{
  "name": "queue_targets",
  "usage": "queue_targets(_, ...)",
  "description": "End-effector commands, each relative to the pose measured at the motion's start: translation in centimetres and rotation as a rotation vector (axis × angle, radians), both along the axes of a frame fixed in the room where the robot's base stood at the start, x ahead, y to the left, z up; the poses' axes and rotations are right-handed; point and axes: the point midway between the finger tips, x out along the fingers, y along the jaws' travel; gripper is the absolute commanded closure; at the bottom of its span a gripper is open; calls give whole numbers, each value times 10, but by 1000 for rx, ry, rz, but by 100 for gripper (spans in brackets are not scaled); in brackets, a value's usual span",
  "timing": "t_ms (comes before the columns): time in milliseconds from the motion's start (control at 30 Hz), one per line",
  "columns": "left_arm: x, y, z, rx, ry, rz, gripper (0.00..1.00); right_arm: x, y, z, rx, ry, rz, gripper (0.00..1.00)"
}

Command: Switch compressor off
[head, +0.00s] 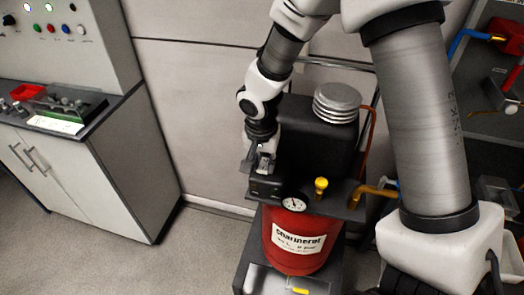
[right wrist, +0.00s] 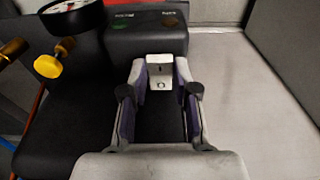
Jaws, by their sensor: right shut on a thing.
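The compressor has a red tank (head: 300,243) with a white label and a black motor housing (head: 315,135) above it. Its black switch box (head: 265,187) is at the front left, beside the gauge; it shows in the right wrist view (right wrist: 118,45) with small green and red marks on top. A pale metal switch tab (right wrist: 160,72) with a small round hole or mark stands at the box. My right gripper (head: 263,163) is at the box, its fingers (right wrist: 160,82) shut on the switch tab from both sides. The switch's on or off position cannot be told. My left gripper is out of view.
A pressure gauge (head: 294,203) and a yellow knob (head: 321,185) stand close to the switch box. A grey cabinet (head: 95,175) with a control panel is at the left. Shelves with tools (head: 495,100) are at the right. Floor between cabinet and compressor is clear.

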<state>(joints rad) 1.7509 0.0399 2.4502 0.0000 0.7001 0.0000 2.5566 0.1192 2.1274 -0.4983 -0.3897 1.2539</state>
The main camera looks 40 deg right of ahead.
Motion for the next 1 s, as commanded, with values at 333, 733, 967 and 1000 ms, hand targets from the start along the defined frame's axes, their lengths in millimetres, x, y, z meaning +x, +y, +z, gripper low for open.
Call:
queue_targets(333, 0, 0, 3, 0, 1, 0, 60, 1, -1, -1, 15, 9, 1, 100)
queue_targets(733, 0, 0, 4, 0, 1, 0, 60, 1, -1, 1, 14, 8, 1, 46)
queue_targets(967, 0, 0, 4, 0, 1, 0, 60, 1, 2, 38, 14, 2, 1, 46)
queue_targets(1000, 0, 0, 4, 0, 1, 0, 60, 0, 2, 48, 13, 2, 0, 46)
